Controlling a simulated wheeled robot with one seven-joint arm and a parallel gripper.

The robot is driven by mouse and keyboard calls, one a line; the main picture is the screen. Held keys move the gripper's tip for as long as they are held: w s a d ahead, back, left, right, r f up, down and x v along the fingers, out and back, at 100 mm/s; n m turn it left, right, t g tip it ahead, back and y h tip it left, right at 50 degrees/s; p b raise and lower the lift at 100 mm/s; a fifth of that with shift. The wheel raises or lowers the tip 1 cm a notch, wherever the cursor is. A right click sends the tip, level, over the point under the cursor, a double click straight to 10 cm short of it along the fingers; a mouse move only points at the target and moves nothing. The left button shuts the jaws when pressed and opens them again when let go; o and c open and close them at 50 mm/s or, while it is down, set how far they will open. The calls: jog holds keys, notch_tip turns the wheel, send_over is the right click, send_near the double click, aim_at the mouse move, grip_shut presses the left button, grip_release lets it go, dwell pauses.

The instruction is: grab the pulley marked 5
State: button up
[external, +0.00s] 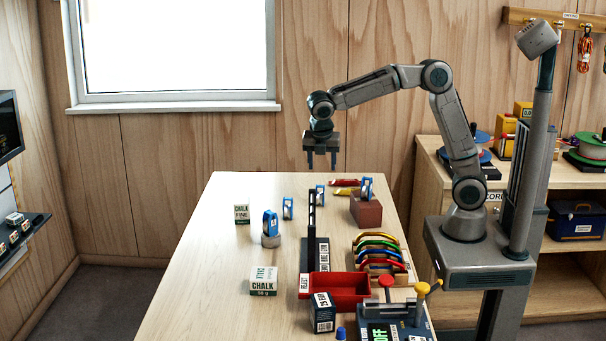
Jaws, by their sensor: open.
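Several blue-and-silver pulleys show in the external view. One pulley (270,224) is on a round light stand at the left. A second pulley (288,208) stands on the table behind it. A third pulley (320,195) is farther right, partly behind a dark post. A fourth pulley (366,188) is on top of a brown block. Their numbers are too small to read, so I cannot tell which is marked 5. My gripper (321,162) is open and empty, pointing down, above the far part of the table and apart from every pulley.
The dark upright post (311,225) stands mid-table. A red tray (340,288), a rack of coloured carabiners (380,250) and a lever device (395,325) fill the right front. Chalk boxes (264,280) stand at the left. The left front of the table (195,295) is clear.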

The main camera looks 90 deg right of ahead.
aim_at(320, 185)
jog(key=x, duration=1)
jog(key=shift+w+d+f, duration=0.1)
jog(key=shift+w+f, duration=0.2)
jog(key=shift+w, duration=0.05)
jog(key=shift+d+f+p, duration=0.1)
jog(key=shift+f+p, duration=0.2)
jog(key=shift+f, duration=0.25)
jog(key=c, duration=1.1)
